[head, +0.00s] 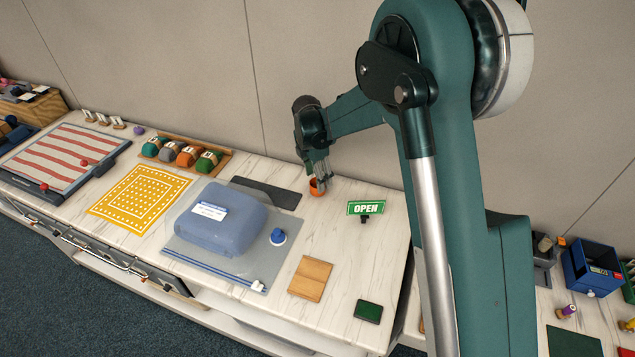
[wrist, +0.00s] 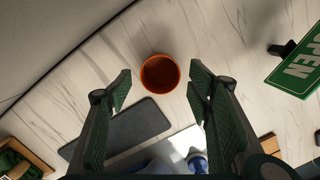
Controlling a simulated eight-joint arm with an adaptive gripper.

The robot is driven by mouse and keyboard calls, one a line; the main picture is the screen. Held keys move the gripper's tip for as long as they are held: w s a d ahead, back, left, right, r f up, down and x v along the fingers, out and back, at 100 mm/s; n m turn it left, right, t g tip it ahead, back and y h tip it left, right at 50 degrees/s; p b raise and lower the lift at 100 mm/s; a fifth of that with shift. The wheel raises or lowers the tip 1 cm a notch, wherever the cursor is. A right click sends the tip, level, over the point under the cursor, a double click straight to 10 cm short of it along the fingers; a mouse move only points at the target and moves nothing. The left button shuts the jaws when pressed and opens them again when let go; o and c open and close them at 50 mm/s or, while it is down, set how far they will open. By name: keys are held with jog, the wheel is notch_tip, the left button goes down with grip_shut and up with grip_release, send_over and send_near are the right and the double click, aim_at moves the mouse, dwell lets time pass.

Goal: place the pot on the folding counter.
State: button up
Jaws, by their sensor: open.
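The pot is a small round orange pot (head: 317,187), standing upright on the marble-patterned folding counter (head: 345,260) near its back edge. It also shows in the wrist view (wrist: 160,73), where its dark inside is visible from above. My gripper (head: 320,178) is at the pot in the head view and partly hides it. In the wrist view my gripper (wrist: 160,88) is open, with one green padded finger to each side of the pot's line. I cannot tell whether a finger touches the pot.
A dark slate mat (head: 266,193) lies left of the pot, and a green OPEN sign (head: 366,208) stands to its right. A blue bundle (head: 220,218), a blue-topped item (head: 278,237) and a wooden board (head: 310,278) are nearer. The wall is close behind. Bare counter surrounds the pot.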

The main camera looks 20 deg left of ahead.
notch_tip(320, 180, up, 8)
jog(key=shift+s+a, duration=0.3)
jog(key=shift+s, duration=0.15)
dwell(0.5)
jog(key=shift+r, duration=0.1)
jog(key=s+d+r+m+t, duration=0.1)
jog(key=s+d+r+m, duration=0.25)
jog(key=d+r, duration=0.45)
jog(key=s+d+r+m+y, duration=0.15)
jog(key=d+r+m, duration=0.35)
jog(key=d, duration=0.7)
jog(key=s+d+r+m+t, duration=0.1)
jog(key=s+d+r+m, duration=0.4)
jog(key=d, duration=0.5)
jog(key=s+d+m+t, duration=0.4)
jog(key=s+d+m, duration=1.1)
jog(key=s+d, duration=0.7)
jog(key=shift+s+d+r+m+h, duration=0.15)
jog(key=shift+s+d+m+h, duration=0.2)
jog(key=shift+s+d, duration=0.1)
